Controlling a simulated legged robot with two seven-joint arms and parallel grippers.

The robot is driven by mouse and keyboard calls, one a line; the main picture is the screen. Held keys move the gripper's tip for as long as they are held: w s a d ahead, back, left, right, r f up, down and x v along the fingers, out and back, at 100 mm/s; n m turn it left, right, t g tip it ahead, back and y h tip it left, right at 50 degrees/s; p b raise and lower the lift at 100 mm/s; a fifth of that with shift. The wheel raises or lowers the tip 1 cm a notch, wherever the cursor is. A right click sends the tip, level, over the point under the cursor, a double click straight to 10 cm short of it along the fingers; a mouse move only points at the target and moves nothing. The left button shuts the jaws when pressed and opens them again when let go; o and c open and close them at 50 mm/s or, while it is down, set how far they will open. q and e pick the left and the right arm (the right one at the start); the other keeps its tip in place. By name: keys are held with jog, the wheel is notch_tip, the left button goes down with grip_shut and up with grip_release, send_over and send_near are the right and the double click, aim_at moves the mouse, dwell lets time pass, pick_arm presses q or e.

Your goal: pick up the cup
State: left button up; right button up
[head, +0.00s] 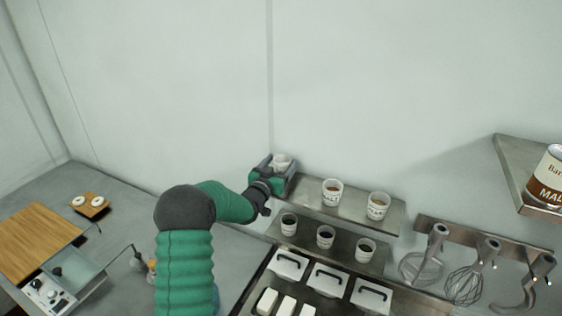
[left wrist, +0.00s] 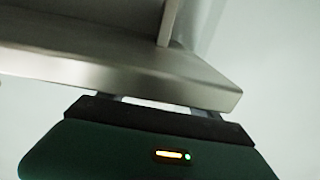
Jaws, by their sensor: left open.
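A white cup (head: 282,160) stands at the left end of the upper metal shelf (head: 308,192) in the head view. My left gripper (head: 277,173) is open at that shelf end, its green body in front of the cup and hiding the cup's lower part. I cannot tell if the fingers touch the cup. In the left wrist view, the gripper's dark body (left wrist: 150,140) lies just below the shelf edge (left wrist: 150,82). The fingertips are hidden there. A pale upright shape at the top may be the cup, but I cannot tell. My right gripper is out of view.
Two filled cups (head: 332,191) (head: 378,206) stand farther right on the upper shelf. Several more, including one dark-filled cup (head: 289,224), stand on the lower shelf. White lidded containers (head: 328,280) sit below. Whisks (head: 466,273) hang at the right. The wall is close behind.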

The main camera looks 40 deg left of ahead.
pick_arm(q)
jog(key=shift+w, duration=0.4)
jog(key=shift+w+d, duration=0.1)
jog(key=shift+d, duration=0.2)
jog(key=c, duration=1.4)
